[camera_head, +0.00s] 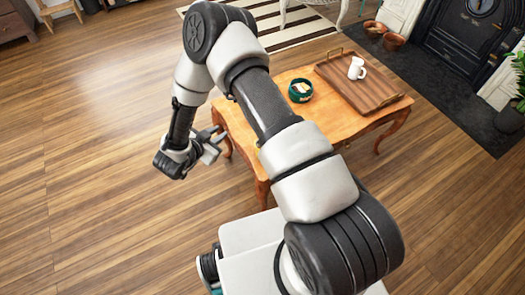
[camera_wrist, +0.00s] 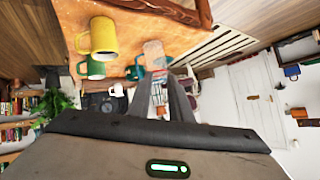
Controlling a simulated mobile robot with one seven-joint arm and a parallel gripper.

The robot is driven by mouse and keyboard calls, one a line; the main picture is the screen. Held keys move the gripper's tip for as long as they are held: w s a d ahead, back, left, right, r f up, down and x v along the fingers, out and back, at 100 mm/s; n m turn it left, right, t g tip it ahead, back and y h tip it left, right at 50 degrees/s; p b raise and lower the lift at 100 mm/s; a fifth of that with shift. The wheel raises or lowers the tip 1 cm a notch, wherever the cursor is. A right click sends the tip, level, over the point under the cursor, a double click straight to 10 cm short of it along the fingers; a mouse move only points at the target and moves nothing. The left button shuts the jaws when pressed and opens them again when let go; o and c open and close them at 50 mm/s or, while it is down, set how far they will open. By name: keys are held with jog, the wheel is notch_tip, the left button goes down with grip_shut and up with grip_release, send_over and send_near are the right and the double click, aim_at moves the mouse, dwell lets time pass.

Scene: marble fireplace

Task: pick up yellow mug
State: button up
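The yellow mug (camera_wrist: 103,38) shows in the wrist view at the upper left, on the wooden table (camera_wrist: 185,32), close to the table's edge. In the head view I cannot make it out; my arm covers part of the table (camera_head: 325,122). My gripper (camera_head: 216,143) hangs beside the table's left end, apart from it. In the wrist view its fingers (camera_wrist: 165,100) reach up from the bottom middle with a gap between them and nothing held. The mug lies up and to the left of the fingertips there.
A green bowl (camera_head: 300,91) and a wooden tray (camera_head: 345,88) with a white mug (camera_head: 357,69) occupy the table. The floor at left is clear.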

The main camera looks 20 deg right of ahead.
jog(key=s+d+f+g+h+b, duration=0.25)
jog(key=s+d+f+h, duration=0.2)
jog(key=s+f, duration=0.8)
jog(key=shift+m+h, duration=0.25)
jog(key=shift+m, duration=0.05)
jog(key=b+x, duration=0.1)
jog(key=x, duration=0.2)
jog(key=r+x, duration=0.1)
jog(key=x, duration=0.2)
jog(key=d+b+x, duration=0.1)
jog(key=x, duration=0.2)
jog(key=shift+s+d+r+b, duration=0.1)
jog(key=shift+s+d+b, duration=0.1)
jog(key=shift+d+b, duration=0.1)
jog(key=shift+r+b+x, duration=0.1)
jog(key=shift+b+x, duration=0.4)
jog(key=shift+x, duration=1)
jog(key=shift+r+b+x, duration=0.15)
jog(key=shift+b+x, duration=0.35)
jog(key=shift+x, duration=1)
jog(key=shift+w, duration=0.2)
grip_shut()
